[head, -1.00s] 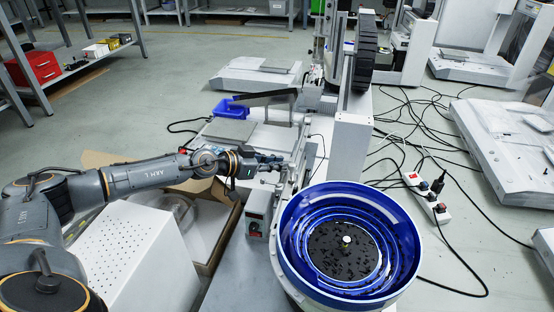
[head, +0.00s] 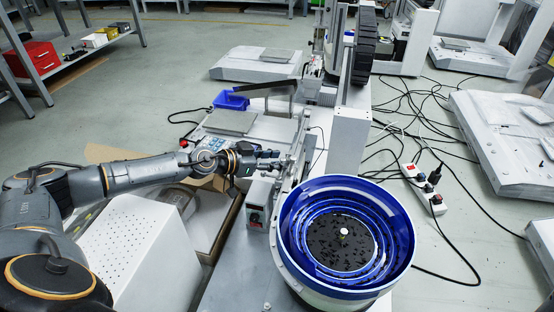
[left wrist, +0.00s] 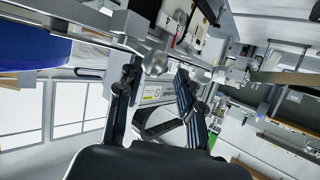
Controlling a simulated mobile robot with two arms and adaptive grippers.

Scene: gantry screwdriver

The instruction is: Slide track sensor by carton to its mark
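My left gripper (head: 280,162) reaches in from the left, beside the metal track (head: 303,150) on the machine bench. In the left wrist view its two dark fingers (left wrist: 157,85) are spread apart, with a gap between them. A rounded silver knob (left wrist: 155,63) shows just beyond the gap, and I see no clear grip on it. The track sensor is too small to tell apart from the track fittings. The open carton (head: 213,235) is on the floor below my left forearm, partly hidden by it and a white perforated box. No mark can be made out. My right gripper is not in view.
A blue bowl feeder (head: 402,235) stands close to the right of the gripper. A small grey control box (head: 258,203) sits just below it. A white upright post (head: 348,140) and blue bin (head: 232,102) are beyond. Cables and a power strip (head: 424,190) lie on the floor.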

